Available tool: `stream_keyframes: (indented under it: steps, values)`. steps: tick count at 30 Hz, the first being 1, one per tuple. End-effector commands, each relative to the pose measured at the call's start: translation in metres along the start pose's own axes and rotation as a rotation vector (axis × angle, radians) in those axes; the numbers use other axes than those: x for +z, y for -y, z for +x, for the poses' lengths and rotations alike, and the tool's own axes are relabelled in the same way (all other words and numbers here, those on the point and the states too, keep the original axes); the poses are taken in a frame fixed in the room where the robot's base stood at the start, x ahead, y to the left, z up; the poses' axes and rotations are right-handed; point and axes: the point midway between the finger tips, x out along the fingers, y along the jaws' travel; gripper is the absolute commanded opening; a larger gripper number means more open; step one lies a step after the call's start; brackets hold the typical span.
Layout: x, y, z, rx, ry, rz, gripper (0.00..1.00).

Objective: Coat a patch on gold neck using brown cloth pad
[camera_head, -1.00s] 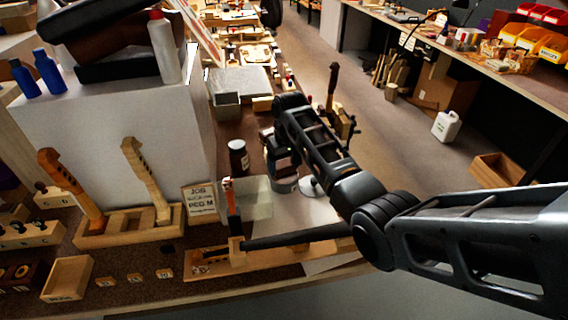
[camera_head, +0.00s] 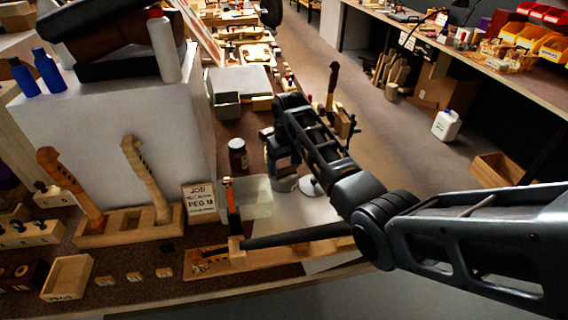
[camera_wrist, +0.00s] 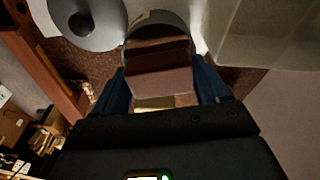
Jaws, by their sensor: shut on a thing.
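The gold neck (camera_head: 147,175) stands tilted in a wooden rack at the left of the bench, beside a darker orange-brown neck (camera_head: 70,188). The brown cloth pad (camera_wrist: 160,82) shows in the wrist view as a blocky brown piece between the two blue fingers of my gripper (camera_wrist: 163,88). My gripper is shut on it. The pad is over or in a round grey tin (camera_wrist: 185,22); whether it touches the inside cannot be told. In the head view, my gripper (camera_head: 283,163) is at that tin (camera_head: 285,184), right of the necks, and the pad is not clear there.
A grey round lid (camera_wrist: 85,22) lies beside the tin. A dark jar (camera_head: 238,156), a translucent box (camera_head: 257,196) and a job sign (camera_head: 199,202) stand between my gripper and the rack (camera_head: 125,229). A long dark fingerboard-like piece (camera_head: 295,238) lies in front.

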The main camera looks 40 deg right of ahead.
Motion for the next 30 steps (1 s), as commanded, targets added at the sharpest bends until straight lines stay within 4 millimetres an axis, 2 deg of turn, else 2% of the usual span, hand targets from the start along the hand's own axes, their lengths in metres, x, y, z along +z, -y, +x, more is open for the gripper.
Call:
stream_keyframes:
  steps: [30]
  values:
    - [0.0010,0.0001,0.0062,0.000,0.000,0.000,0.50]
